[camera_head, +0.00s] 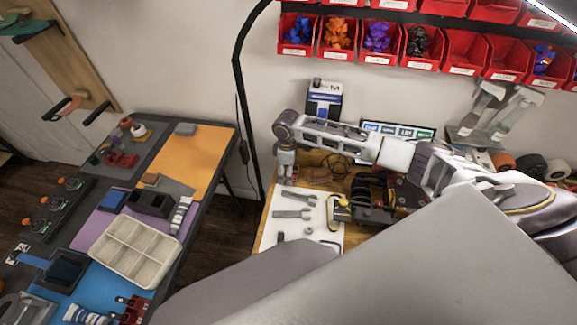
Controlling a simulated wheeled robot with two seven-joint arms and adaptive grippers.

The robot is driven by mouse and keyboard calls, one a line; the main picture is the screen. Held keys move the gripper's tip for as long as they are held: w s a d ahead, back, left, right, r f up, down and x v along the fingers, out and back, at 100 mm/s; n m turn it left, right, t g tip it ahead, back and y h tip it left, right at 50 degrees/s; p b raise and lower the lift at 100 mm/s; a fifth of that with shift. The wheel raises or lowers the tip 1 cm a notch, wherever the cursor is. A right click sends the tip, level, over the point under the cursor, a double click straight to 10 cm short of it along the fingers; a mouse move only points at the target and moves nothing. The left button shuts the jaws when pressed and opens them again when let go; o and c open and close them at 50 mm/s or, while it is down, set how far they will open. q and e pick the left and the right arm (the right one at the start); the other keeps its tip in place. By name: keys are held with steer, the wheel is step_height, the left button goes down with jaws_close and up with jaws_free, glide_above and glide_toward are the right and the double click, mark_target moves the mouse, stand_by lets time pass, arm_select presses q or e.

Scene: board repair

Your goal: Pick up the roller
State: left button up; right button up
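I cannot tell for certain which thing is the roller. A small yellow and dark tool (340,211) lies on the right edge of a white board on the wooden bench. My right arm reaches in from the right across the bench. My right gripper (286,180) points down at the bench's back left, above and behind the white board, apart from the yellow tool. Its fingers are too small to show whether they are open or shut. My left gripper is not in view.
Wrenches (293,214) lie on the white board (273,236). A dark mechanical unit (374,200) stands right of it. Red bins (336,38) hang on the wall. The left table (196,150) holds a beige divided tray (133,250). A dark lamp post (240,100) rises between the tables.

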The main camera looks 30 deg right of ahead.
steer(key=shift+c, duration=0.5)
steer(key=c, duration=0.9)
steer(key=shift+r, duration=0.15)
steer(key=shift+r, duration=4.9)
steer(key=o, duration=0.5)
steer(key=shift+w, duration=0.1)
steer(key=shift+c, duration=1.3)
